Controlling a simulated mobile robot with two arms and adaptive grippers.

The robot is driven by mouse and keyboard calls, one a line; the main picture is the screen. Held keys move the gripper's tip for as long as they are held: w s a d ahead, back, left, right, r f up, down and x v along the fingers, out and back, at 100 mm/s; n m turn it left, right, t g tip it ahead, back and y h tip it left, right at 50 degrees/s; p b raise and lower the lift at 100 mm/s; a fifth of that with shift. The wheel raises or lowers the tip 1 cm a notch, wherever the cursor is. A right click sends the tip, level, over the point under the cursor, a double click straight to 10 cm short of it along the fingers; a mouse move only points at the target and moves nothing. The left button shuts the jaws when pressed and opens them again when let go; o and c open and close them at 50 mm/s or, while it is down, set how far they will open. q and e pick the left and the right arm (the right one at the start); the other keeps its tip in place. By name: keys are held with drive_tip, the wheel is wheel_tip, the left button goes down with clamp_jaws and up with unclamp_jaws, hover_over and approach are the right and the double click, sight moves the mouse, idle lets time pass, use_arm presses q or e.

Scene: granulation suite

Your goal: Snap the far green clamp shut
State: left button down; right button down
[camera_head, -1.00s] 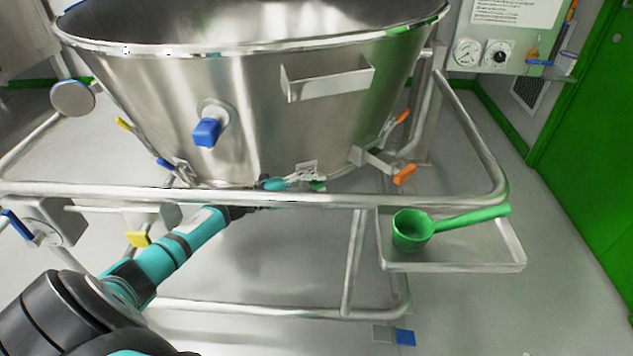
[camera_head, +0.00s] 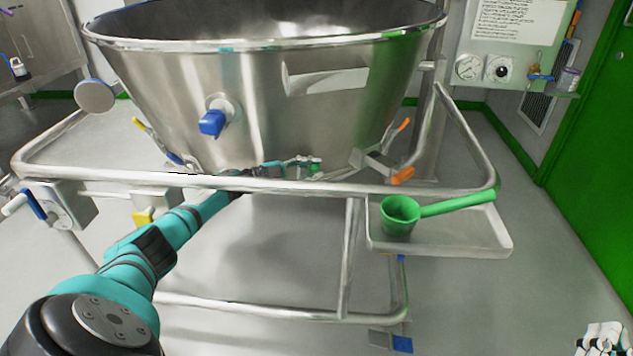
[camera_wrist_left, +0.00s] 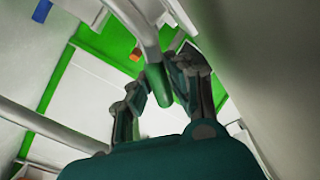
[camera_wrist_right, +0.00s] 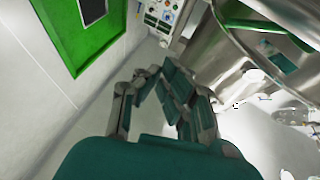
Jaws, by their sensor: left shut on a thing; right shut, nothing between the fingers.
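The green clamp (camera_head: 315,167) is small in the head view, low on the steel bowl's front wall. Its green handle (camera_wrist_left: 155,84) is between my left fingers in the left wrist view. My left gripper (camera_head: 278,168) reaches over to the bowl's underside behind the front rail and is shut on that handle; it also shows in the left wrist view (camera_wrist_left: 162,78). How far the clamp is closed cannot be told. My right gripper (camera_head: 603,337) is at the bottom right corner of the head view, away from the bowl. In the right wrist view it is shut and empty (camera_wrist_right: 160,80).
The steel bowl (camera_head: 270,95) stands inside a tubular rail (camera_head: 330,187). Orange clamp handles (camera_head: 402,176) are to the right and a blue handle (camera_head: 212,123) is on the front. A tray (camera_head: 480,240) holds a green scoop (camera_head: 400,214).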

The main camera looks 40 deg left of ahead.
drive_tip(key=shift+s+d+r+t+y, duration=0.15)
drive_tip(key=shift+s+d+r+t, duration=0.1)
drive_tip(key=shift+s+r+t, duration=0.35)
drive_tip(key=shift+s+d+r+t+y, duration=0.2)
drive_tip(key=shift+s+r+t, duration=0.25)
drive_tip(key=shift+r, duration=0.25)
use_arm(q)
drive_tip(key=c, duration=1.2)
unclamp_jaws()
drive_tip(key=shift+a, duration=0.1)
drive_tip(key=shift+c, duration=0.2)
drive_tip(key=shift+r, duration=0.1)
